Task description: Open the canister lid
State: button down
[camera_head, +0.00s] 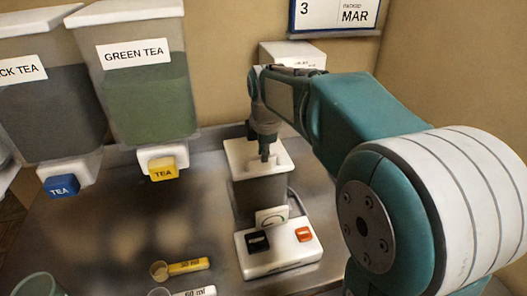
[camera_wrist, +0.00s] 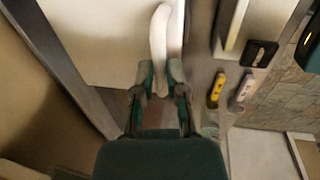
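The canister (camera_head: 259,196) is a grey container with a white lid (camera_head: 279,157), standing behind a white base unit. The lid looks closed. My gripper (camera_head: 264,153) points down at the lid from above. In the wrist view the white lid (camera_wrist: 105,40) fills the upper left, with a curved white handle (camera_wrist: 159,38) along its right part. My gripper (camera_wrist: 160,76) has its two fingers apart there, with the near end of the handle between them. I cannot tell whether the fingers touch it.
The white base unit (camera_head: 276,262) has a black and an orange button. Dispensers of black tea (camera_head: 50,115) and green tea (camera_head: 150,105) hang at the left. A yellow scoop (camera_head: 187,266) and a white scoop (camera_head: 195,292) lie in front. The metal counter (camera_head: 130,225) is clear at left centre.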

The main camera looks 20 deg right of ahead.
jog(key=shift+r, duration=0.1)
jog(key=shift+w+r, duration=0.4)
jog(key=shift+r, duration=0.25)
jog(key=w+r, duration=0.3)
jog(key=w, duration=0.6)
jog(key=w+r, duration=0.4)
jog(key=w, duration=0.5)
jog(key=shift+w+r, duration=0.15)
jog(key=shift+w, duration=0.25)
dwell(0.3)
jog(key=shift+r, duration=0.15)
